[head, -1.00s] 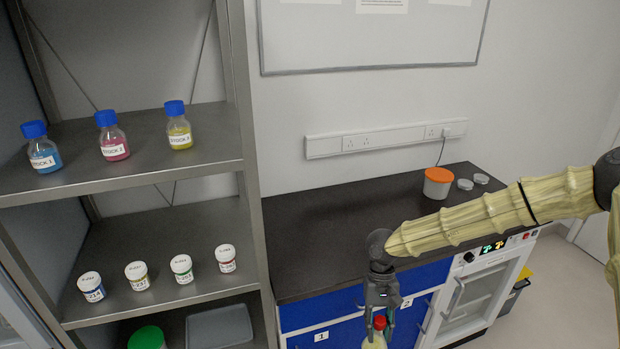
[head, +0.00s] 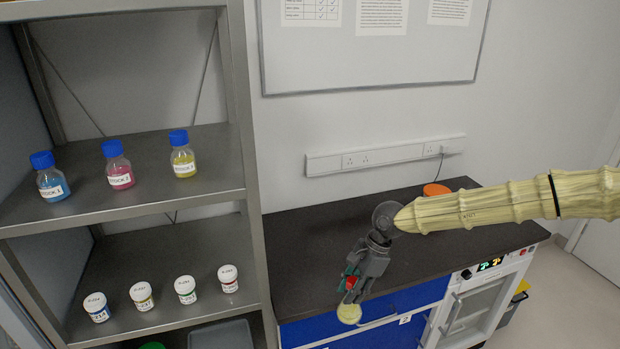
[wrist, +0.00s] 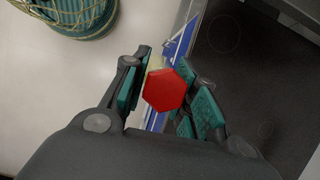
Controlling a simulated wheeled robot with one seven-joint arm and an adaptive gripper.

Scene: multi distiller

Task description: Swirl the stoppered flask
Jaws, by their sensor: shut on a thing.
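The stoppered flask (head: 349,314) has a red stopper and pale yellow contents. It hangs in the air just in front of the dark worktop's front edge, tilted, with its base toward lower left in the head view. My gripper (head: 352,284) is shut on its upper part, with green finger pads either side. In the wrist view the red hexagonal stopper (wrist: 164,90) sits between the pads of my gripper (wrist: 168,92). The stopper hides most of the flask there.
The dark worktop (head: 310,240) is mostly bare behind the flask. An orange-lidded tub (head: 437,189) is partly hidden by my arm. A metal shelf (head: 205,215) stands left, with blue-capped bottles (head: 117,168) above and white-lidded jars (head: 185,288) below. Blue drawers (head: 400,325) lie under the worktop.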

